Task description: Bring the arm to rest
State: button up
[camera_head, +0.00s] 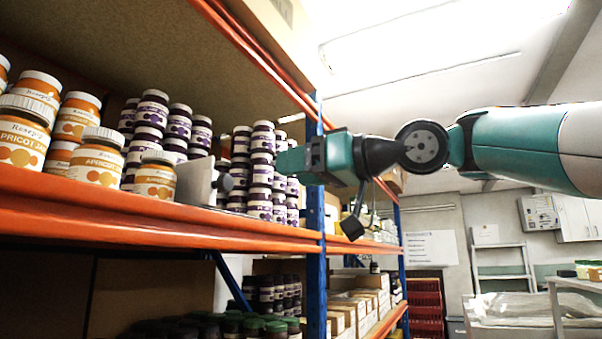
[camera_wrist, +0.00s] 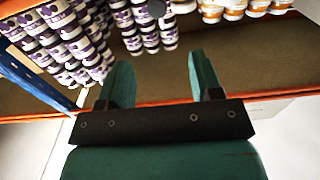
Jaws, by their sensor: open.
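My gripper (camera_head: 292,162) reaches in from the right toward the orange-edged shelf, in front of purple-labelled jars (camera_head: 262,170). In the wrist view my gripper (camera_wrist: 158,72) shows two green fingers spread apart with nothing between them. Bare brown shelf board lies beyond the gap. The arm is stretched out across the upper right of the head view.
Orange-labelled apricot jars (camera_head: 97,160) stand at the left of the shelf (camera_head: 130,213). A grey flat panel (camera_head: 196,182) stands among the jars. A blue upright post (camera_head: 316,250) is close below the gripper. The aisle at right has open room.

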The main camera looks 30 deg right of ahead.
dwell(0.3)
jog(key=s+a+f+m+g+h, duration=0.1)
jog(key=a+f+g, duration=0.3)
jog(key=f, duration=0.9)
jog(key=s+a+f+g+h, duration=0.1)
jog(key=a+f+g, duration=0.35)
jog(key=f, duration=0.85)
jog(key=s+a+f+n+g+h, duration=0.1)
jog(key=s+f+g+h, duration=0.2)
jog(key=s+f, duration=1.2)
notch_tip(320, 180, down, 3)
jog(key=g, duration=0.3)
jog(key=shift+a+r+n+g, duration=0.2)
jog(key=shift+a+n+g, duration=0.05)
jog(key=shift+n+g, duration=0.15)
jog(key=shift+w, duration=0.1)
